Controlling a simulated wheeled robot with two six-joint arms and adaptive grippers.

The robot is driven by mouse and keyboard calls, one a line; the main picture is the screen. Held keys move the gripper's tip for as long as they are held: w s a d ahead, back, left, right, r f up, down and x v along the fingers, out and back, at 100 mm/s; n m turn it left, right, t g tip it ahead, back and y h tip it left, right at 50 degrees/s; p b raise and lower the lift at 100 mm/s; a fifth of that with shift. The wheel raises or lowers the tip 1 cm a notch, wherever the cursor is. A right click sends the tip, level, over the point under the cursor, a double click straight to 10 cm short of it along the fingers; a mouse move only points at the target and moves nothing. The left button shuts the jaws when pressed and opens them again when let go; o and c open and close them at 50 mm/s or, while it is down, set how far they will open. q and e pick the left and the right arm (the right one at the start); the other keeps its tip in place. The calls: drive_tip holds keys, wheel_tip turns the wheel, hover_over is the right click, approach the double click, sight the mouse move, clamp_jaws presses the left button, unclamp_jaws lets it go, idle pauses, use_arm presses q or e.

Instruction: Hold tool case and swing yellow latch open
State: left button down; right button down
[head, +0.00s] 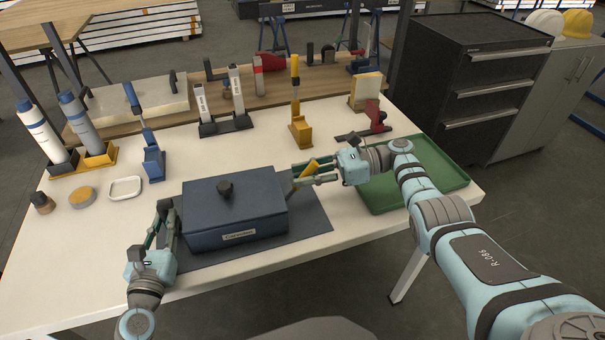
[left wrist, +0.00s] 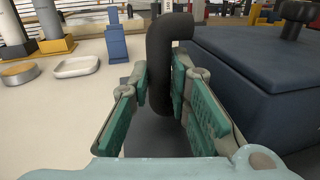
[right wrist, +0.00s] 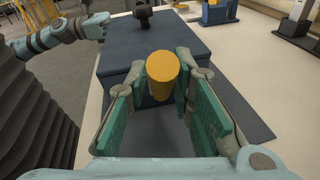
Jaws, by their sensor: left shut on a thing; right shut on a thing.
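The tool case (head: 235,209) is a dark blue box with a knob on its lid and a label on its front. It lies closed on a dark mat. My left gripper (head: 168,212) is at the case's left side. In the left wrist view, its fingers (left wrist: 178,95) are shut on a dark curved side handle (left wrist: 160,60). The yellow latch (head: 308,168) is on the case's right side and sticks up at a tilt. My right gripper (head: 300,175) is shut on it. In the right wrist view the latch (right wrist: 162,75) shows end-on between the green finger pads.
A green tray (head: 440,165) lies right of the case, under my right arm. The table's front edge is close to the case.

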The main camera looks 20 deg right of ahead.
drive_tip(key=c, duration=1.5)
unclamp_jaws()
drive_tip(key=shift+c, duration=0.2)
drive_tip(key=shift+r, duration=0.1)
